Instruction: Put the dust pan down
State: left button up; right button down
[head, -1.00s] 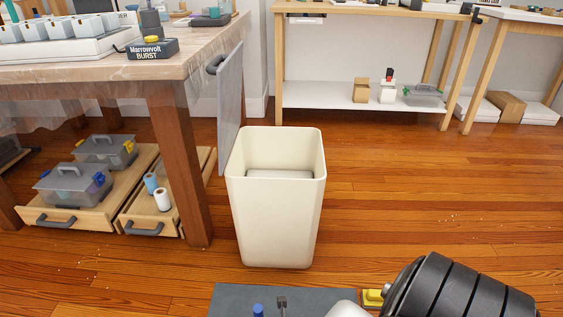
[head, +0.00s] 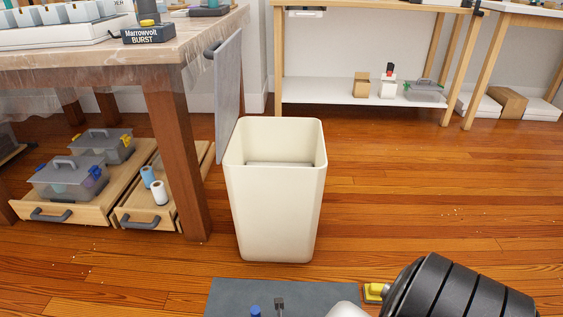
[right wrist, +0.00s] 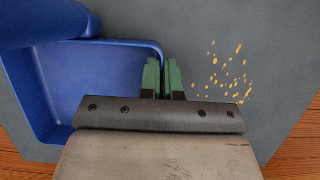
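A blue dust pan (right wrist: 90,85) fills the left of the right wrist view, above or on a grey surface; I cannot tell whether it touches it. My right gripper (right wrist: 163,75) has its two green fingers close together at the pan's right wall, one on each side, and appears shut on that wall. In the head view only a small blue piece (head: 255,311) shows at the bottom edge; I cannot tell if it belongs to the pan. My left gripper is not in view.
A grey mat (head: 315,292) lies on the wooden floor; yellow crumbs (right wrist: 230,68) lie on the grey surface. A cream bin (head: 275,210) stands behind the mat. A table with open drawers (head: 70,212) is left. A yellow block (head: 374,291) is beside my arm. Floor at right is mostly clear.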

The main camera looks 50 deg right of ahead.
jog(key=c, duration=1.4)
grip_release()
jog(key=shift+o, duration=0.2)
